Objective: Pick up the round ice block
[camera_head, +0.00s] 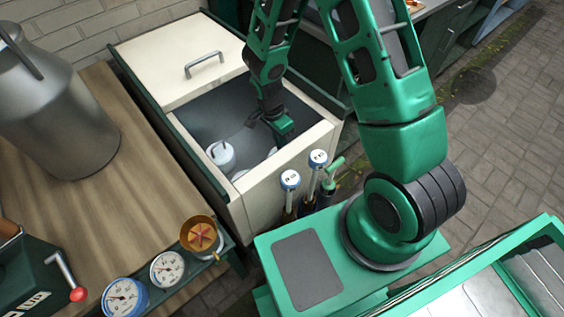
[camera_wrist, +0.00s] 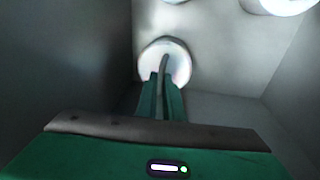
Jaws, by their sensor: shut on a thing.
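The round ice block (camera_wrist: 178,55) is pale white and shows as a disc in the upper middle of the wrist view, with a thin dark grip on its top. My gripper (camera_wrist: 162,80) reaches over it from below in that view, and its green fingers are shut on that grip. The fingers hide the near part of the block. In the head view my gripper (camera_head: 283,126) is down inside the open cream chest, near its right wall. I cannot make out the held block there. I cannot tell whether it touches the chest floor.
The cream chest (camera_head: 325,130) has walls close around my gripper. Another white round piece with a handle (camera_head: 222,155) stands in its left part. More white pieces show at the top of the wrist view (camera_wrist: 287,4). A metal churn (camera_head: 60,115) stands on the wooden table (camera_head: 150,190).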

